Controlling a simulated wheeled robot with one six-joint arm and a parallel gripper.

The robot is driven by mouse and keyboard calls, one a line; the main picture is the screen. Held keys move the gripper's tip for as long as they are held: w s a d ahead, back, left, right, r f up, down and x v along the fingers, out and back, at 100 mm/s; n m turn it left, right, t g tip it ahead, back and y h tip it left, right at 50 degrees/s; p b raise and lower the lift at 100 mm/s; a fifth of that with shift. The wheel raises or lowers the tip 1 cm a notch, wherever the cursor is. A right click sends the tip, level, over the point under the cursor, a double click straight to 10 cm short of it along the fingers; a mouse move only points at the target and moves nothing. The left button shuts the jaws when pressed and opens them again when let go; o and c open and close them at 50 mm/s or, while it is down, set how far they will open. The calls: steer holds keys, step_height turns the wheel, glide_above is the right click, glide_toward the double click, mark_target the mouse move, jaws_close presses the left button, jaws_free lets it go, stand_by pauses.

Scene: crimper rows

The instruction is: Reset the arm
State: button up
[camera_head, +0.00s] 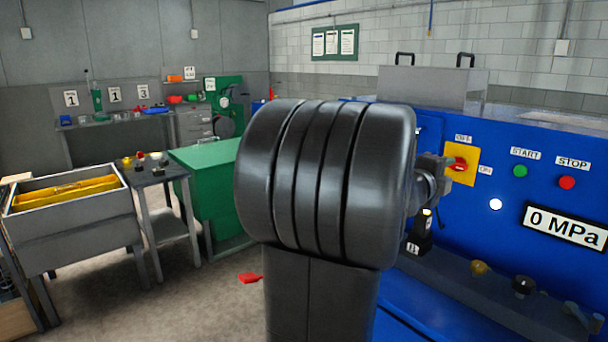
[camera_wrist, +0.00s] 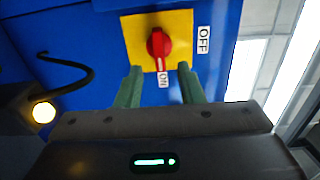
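My gripper (camera_wrist: 160,78) shows in the wrist view with two green fingers apart and nothing between them. A red rotary knob (camera_wrist: 157,45) on a yellow plate (camera_wrist: 183,28) is just beyond the fingertips; its handle points to the ON label (camera_wrist: 163,80). I see no clear contact between fingers and knob. In the head view the knob (camera_head: 457,164) sits on the blue machine (camera_head: 540,190), right of my black arm. The arm hides most of the wrist, and the fingers cannot be made out there.
The blue panel has a lit white lamp (camera_head: 495,204), a green START button (camera_head: 520,171), a red STOP button (camera_head: 567,182) and a display (camera_head: 564,226) reading 0 MPa. A black cable (camera_wrist: 80,75) curves beside the gripper. A green cabinet (camera_head: 207,165) and open floor are left.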

mark_target(453, 166)
steer(key=x, duration=0.5)
steer(key=shift+p, duration=0.3)
steer(key=shift+w+d+r, duration=0.1)
steer(key=shift+w+d, duration=0.1)
steer(key=shift+w, duration=0.05)
steer(key=shift+n+p, duration=0.5)
steer(key=shift+n, duration=0.3)
steer(key=shift+s+a+r+n+p, duration=0.15)
steer(key=shift+n+p, duration=0.25)
steer(key=shift+n, duration=0.7)
steer(key=n+p, duration=0.1)
steer(key=n, duration=0.3)
